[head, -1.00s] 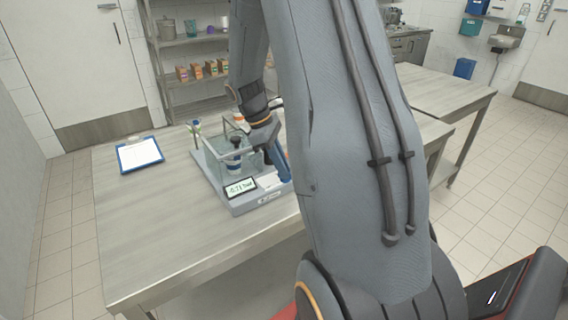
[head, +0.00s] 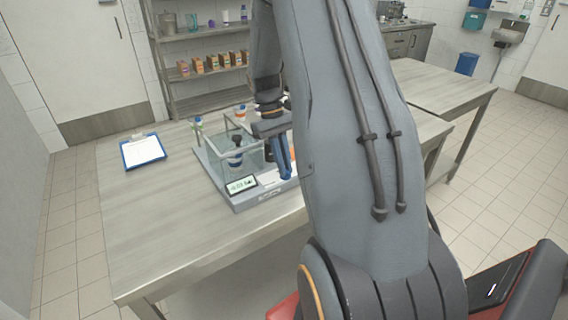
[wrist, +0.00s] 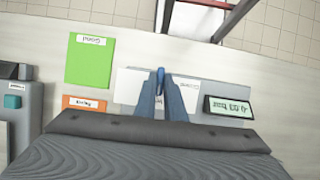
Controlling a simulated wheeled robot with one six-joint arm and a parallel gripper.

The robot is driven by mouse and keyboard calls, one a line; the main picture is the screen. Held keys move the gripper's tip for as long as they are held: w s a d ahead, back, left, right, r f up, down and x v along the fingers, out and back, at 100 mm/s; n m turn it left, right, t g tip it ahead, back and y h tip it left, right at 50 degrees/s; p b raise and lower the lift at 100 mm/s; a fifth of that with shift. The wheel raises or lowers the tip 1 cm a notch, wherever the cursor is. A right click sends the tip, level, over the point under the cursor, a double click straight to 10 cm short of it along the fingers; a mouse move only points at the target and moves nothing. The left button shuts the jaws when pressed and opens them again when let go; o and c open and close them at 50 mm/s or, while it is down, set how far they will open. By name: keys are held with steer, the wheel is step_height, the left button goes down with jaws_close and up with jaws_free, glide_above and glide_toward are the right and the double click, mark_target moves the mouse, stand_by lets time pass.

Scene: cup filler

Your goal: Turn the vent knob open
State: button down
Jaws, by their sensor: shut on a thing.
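A grey vacuum unit stands on the table, with a clear chamber (head: 232,153) and a front display (head: 241,185). The display also shows upside down in the wrist view (wrist: 228,107), its small digits hard to read. My gripper (head: 286,177), with blue fingers, reaches down at the unit's front right, beside the chamber. In the wrist view its fingertips (wrist: 161,73) close together on the vent knob over a white labelled plate (wrist: 128,85). The knob is almost wholly hidden between the fingers. A blue-and-white cup (head: 235,161) stands inside the chamber under a dark plunger.
A clipboard (head: 142,151) lies on the table (head: 150,230) at the left. In the wrist view a green pad (wrist: 90,60) and an orange label (wrist: 84,103) lie left of the fingers. A small green-capped tube (head: 198,127) stands behind the unit. The table's front left is clear.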

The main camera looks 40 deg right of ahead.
stand_by(0.4)
steer(key=c, duration=1.8)
jaws_free()
steer(key=shift+c, duration=0.2)
steer(key=b+v, duration=0.2)
steer(key=v, duration=0.6)
steer(key=shift+f, duration=0.1)
